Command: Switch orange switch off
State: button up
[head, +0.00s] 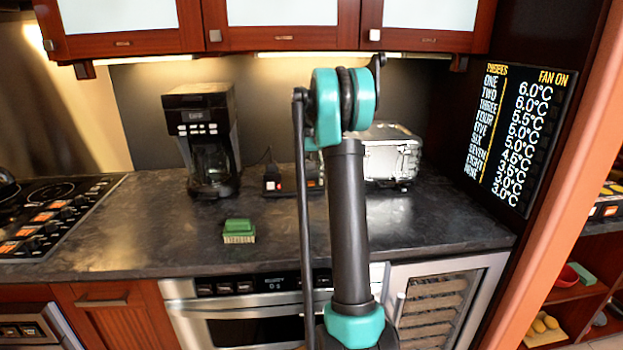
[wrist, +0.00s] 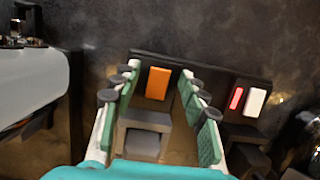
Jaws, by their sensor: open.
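The orange switch (wrist: 158,83) is a small upright rectangle on a dark switch box (wrist: 210,78) in the wrist view. My gripper (wrist: 160,72) is open, with one green-padded finger on each side of the orange switch in that view. I cannot tell whether the fingers touch the box, nor which way the switch is set. The box also carries a lit red piece and a white switch (wrist: 255,102) to the right. In the head view the box (head: 271,193) stands on the counter, partly behind my arm. My gripper is hidden there.
A coffee maker (head: 205,140) stands left of the box and a silver toaster (head: 392,160) right of it. A green sponge-like block (head: 238,230) lies nearer the counter's front edge. Cabinets (head: 280,38) hang above. The counter (head: 140,225) is clear at front left.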

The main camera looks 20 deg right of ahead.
aim_at(310, 182)
jog(key=v, duration=1.2)
jog(key=shift+s, duration=0.1)
